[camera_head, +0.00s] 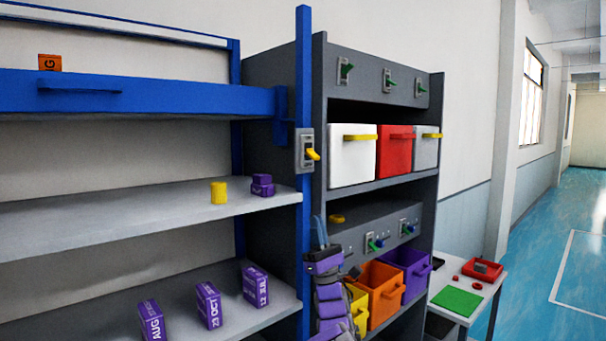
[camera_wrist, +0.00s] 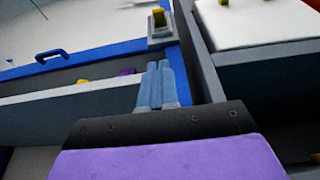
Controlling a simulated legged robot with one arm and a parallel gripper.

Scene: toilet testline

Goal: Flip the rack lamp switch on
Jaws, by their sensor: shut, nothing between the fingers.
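A switch with a grey plate (camera_head: 305,139) and a yellow lever (camera_head: 313,154) is mounted on the blue upright post of the rack (camera_head: 304,60). The lever points out and slightly down in the head view. The yellow lever (camera_wrist: 159,17) also shows near the top of the wrist view, just beyond my fingertips. My gripper (camera_head: 320,222) is below the switch, close to the post, with its blue fingers pointing up. In the wrist view the fingers (camera_wrist: 158,66) are together and empty, apart from the switch.
A grey cabinet (camera_head: 376,60) with green-lever switches and coloured bins stands right of the post. Rack shelves (camera_head: 120,222) on the left hold purple boxes and a yellow cylinder (camera_head: 218,193). A small table (camera_head: 480,310) is at lower right. The blue floor beyond is open.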

